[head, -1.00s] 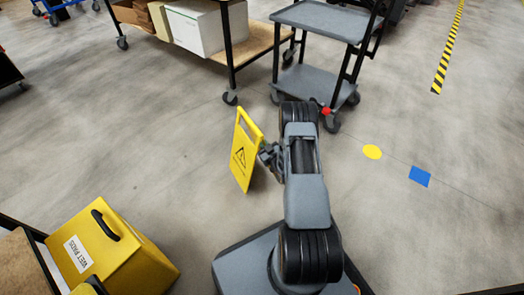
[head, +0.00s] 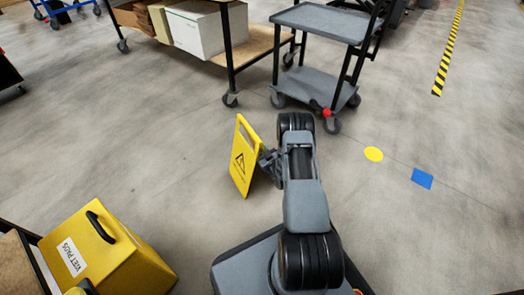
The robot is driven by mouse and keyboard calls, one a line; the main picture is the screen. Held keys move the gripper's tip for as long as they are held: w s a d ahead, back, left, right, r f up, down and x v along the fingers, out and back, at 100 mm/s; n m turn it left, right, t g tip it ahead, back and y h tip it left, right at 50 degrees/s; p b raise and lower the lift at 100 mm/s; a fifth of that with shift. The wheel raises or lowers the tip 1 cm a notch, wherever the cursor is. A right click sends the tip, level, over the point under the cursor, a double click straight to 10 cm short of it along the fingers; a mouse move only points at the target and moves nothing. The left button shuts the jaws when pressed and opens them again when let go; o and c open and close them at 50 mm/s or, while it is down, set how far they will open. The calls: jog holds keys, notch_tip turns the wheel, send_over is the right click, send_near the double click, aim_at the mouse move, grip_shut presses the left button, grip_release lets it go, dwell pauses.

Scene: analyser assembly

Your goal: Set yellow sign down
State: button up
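The yellow sign (head: 240,163) is a flat panel with a black warning triangle and a handle slot at its top. It stands nearly upright, a little tilted, left of my arm. My gripper (head: 264,160) is at the sign's right edge and appears shut on it, though the fingertips are partly hidden behind the sign. I cannot tell whether the sign's lower edge touches the floor.
A yellow box labelled "WET PADS" (head: 103,252) stands at the lower left. A grey two-shelf cart (head: 318,88) and a wheeled table (head: 252,45) with boxes are behind. A yellow dot (head: 373,154) and blue square (head: 422,178) mark clear floor at right.

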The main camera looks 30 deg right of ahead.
jog(key=shift+o, duration=1.4)
jog(key=shift+r, duration=0.1)
jog(key=shift+s+r, duration=0.1)
jog(key=shift+s, duration=0.05)
jog(key=s+p, duration=0.3)
jog(key=s, duration=0.8)
jog(key=shift+s+d+p, duration=0.25)
jog(key=shift+s+p, duration=0.1)
jog(key=shift+p, duration=0.05)
